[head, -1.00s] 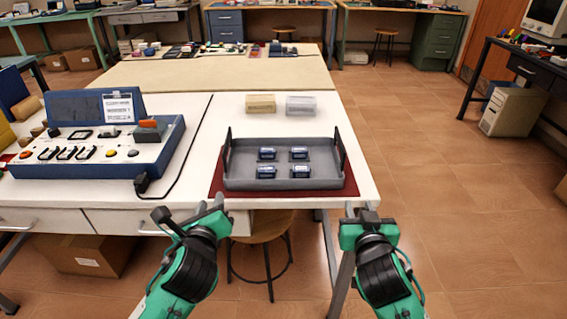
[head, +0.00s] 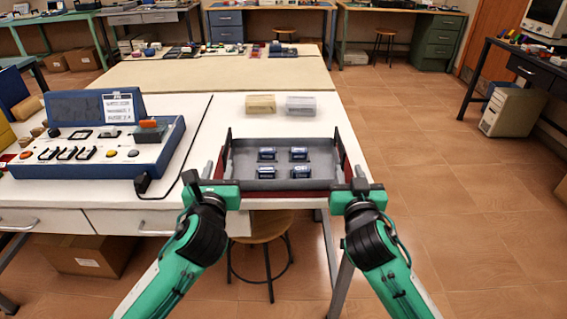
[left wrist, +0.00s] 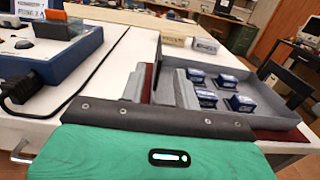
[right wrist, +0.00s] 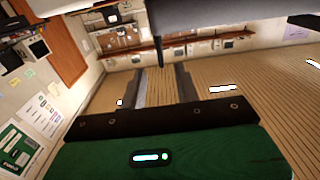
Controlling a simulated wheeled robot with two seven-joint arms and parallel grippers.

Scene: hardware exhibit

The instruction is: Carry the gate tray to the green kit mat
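The gate tray (head: 275,184) is a shallow grey tray with a dark upright handle at each end. It sits on a dark red mat (head: 322,196) at the table's front edge and holds several small blue blocks (head: 299,154). My left gripper (head: 218,171) is open at the tray's left end. In the left wrist view, the dark left handle (left wrist: 157,72) shows between its fingers. My right gripper (head: 354,172) is open at the tray's right end. In the right wrist view, which looks inverted, a dark post, likely the right handle, lies beyond its fingers (right wrist: 162,88). I see no green mat.
A blue control console (head: 110,150) with a cable stands left of the tray. A beige surface (head: 220,74) is further back. A stool (head: 262,228) stands below the table edge. Floor at right is open.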

